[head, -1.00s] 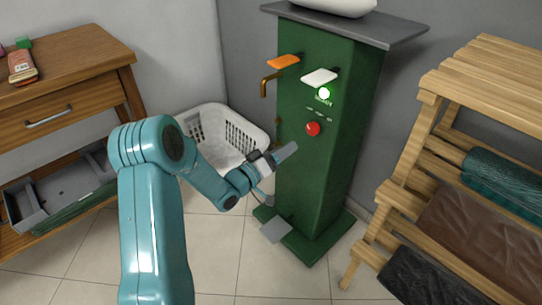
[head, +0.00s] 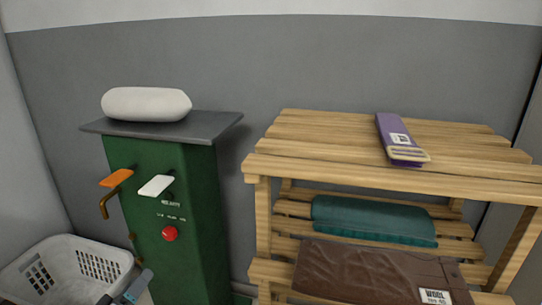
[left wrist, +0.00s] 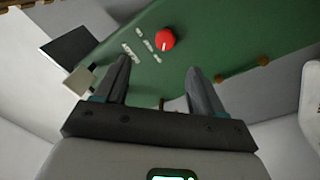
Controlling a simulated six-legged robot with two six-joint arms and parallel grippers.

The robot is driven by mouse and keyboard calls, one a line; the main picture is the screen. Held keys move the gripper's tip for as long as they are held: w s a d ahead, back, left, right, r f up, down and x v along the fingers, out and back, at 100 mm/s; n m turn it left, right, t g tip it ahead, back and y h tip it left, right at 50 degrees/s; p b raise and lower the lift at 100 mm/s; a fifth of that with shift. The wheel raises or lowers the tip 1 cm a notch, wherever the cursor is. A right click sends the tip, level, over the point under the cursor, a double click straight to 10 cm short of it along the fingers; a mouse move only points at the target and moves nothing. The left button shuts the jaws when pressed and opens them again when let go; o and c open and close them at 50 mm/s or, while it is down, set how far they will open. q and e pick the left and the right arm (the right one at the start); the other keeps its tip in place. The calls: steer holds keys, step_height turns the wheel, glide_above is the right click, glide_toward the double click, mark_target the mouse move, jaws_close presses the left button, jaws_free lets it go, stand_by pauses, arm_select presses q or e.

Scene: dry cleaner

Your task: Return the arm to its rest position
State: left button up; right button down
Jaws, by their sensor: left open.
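My left gripper (head: 132,290) shows at the bottom left of the head view, low in front of the green machine (head: 205,240). In the left wrist view its two fingers (left wrist: 159,68) are spread apart with nothing between them. The machine's green front and red button (left wrist: 165,39) lie beyond the fingertips, with a visible gap. Most of my left arm is below the head view's edge. My right gripper is in neither view.
A white laundry basket (head: 68,270) stands left of the machine. Orange (head: 116,178) and white (head: 156,186) levers stick out of the machine's front. A wooden rack (head: 310,150) with a purple package (head: 398,140) on top and folded garments below stands at the right.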

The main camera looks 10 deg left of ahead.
arm_select(q)
steer(key=w+d+f+g+h, duration=0.15)
steer(key=d+f, duration=0.25)
steer(key=d, duration=0.5)
steer(key=w+d+f+g+h, duration=0.1)
steer(key=d+f+g+h, duration=0.15)
steer(key=d, duration=0.55)
steer(key=s+d+f+m+g, duration=0.2)
steer(key=s+d+f+g, duration=0.2)
steer(key=d+f, duration=0.5)
steer(key=s+d+f+m+g+y, duration=0.1)
steer(key=s+f+m+g, duration=0.1)
steer(key=s+f+g, duration=0.6)
steer(key=s+d+f+m+g+y, duration=0.1)
steer(key=s+f+g, duration=0.15)
steer(key=s, duration=0.95)
step_height(320, 180, up, 26)
steer(key=m+p, duration=0.1)
steer(key=p, duration=2.5)
steer(key=shift+d+f, duration=0.15)
steer(key=shift+s, duration=0.1)
